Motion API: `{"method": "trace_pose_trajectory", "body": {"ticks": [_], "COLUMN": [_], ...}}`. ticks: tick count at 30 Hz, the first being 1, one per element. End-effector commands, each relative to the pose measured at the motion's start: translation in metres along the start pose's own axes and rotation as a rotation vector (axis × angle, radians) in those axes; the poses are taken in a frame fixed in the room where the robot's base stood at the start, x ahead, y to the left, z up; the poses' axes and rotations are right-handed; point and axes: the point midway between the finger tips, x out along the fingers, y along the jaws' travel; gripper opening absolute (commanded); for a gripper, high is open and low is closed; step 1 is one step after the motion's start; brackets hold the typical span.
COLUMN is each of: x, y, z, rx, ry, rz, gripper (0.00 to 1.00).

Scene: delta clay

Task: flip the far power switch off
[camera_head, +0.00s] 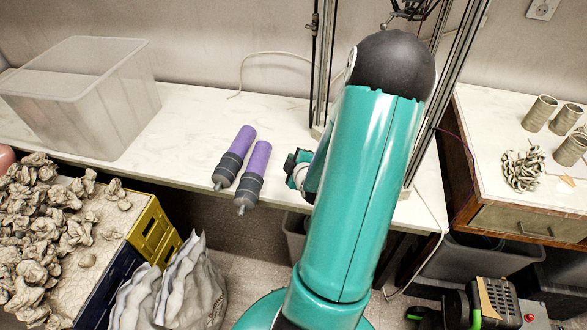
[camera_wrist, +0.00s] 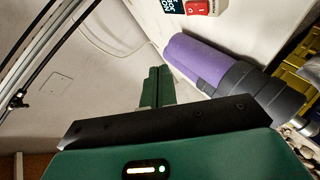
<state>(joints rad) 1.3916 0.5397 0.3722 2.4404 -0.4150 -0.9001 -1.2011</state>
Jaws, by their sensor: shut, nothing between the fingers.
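A red rocker switch (camera_wrist: 200,7) is at the top of the wrist view, on the white surface beside a dark label (camera_wrist: 171,6) with white letters. The frame's top edge cuts both off, and I cannot tell the switch's position or whether it is the far one. My gripper (camera_wrist: 155,82) is shut and empty, its green fingers together, pointing up the picture. The switch lies up and right of the fingertips, apart from them in the picture. In the head view my arm hides most of my gripper, and I make out no switch on the table.
A clear bin (camera_head: 85,100) stands at left. Vertical metal rods (camera_head: 323,60) rise near my arm.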

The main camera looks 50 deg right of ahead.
Motion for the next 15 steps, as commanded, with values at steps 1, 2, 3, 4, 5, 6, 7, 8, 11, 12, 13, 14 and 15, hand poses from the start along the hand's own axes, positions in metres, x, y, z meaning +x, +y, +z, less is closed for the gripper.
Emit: {"method": "trace_pose_trajectory", "body": {"ticks": [1, 2, 3, 4, 5, 6, 7, 8, 11, 12, 13, 14, 15], "x": [0.004, 0.007, 0.011, 0.013, 0.016, 0.02, 0.023, 0.025, 0.035, 0.038, 0.04, 0.042, 0.044], "y": [-0.004, -0.007, -0.009, -0.012, -0.014, -0.017, -0.019, -0.021, -0.027, -0.03, -0.031, -0.032, -0.034], "z": [0.004, 0.006, 0.009, 0.011, 0.013, 0.015, 0.017, 0.019, 0.025, 0.026, 0.028, 0.03, 0.032], "rx": [0.004, 0.005, 0.004, 0.005, 0.005, 0.004, 0.004, 0.005, 0.002, 0.001, 0.001, 0.001, 0.001], "ry": [-0.001, -0.001, -0.001, -0.001, -0.001, 0.0, 0.001, 0.001, 0.001, 0.002, 0.001, 0.001, 0.001], "rz": [-0.002, -0.002, -0.001, -0.002, -0.001, -0.001, -0.002, -0.002, -0.002, -0.002, -0.001, 0.0, 0.0], "gripper": [0.0, 0.0, 0.0, 0.0, 0.0, 0.0, 0.0, 0.0, 0.0, 0.0, 0.0, 0.0, 0.0]}}
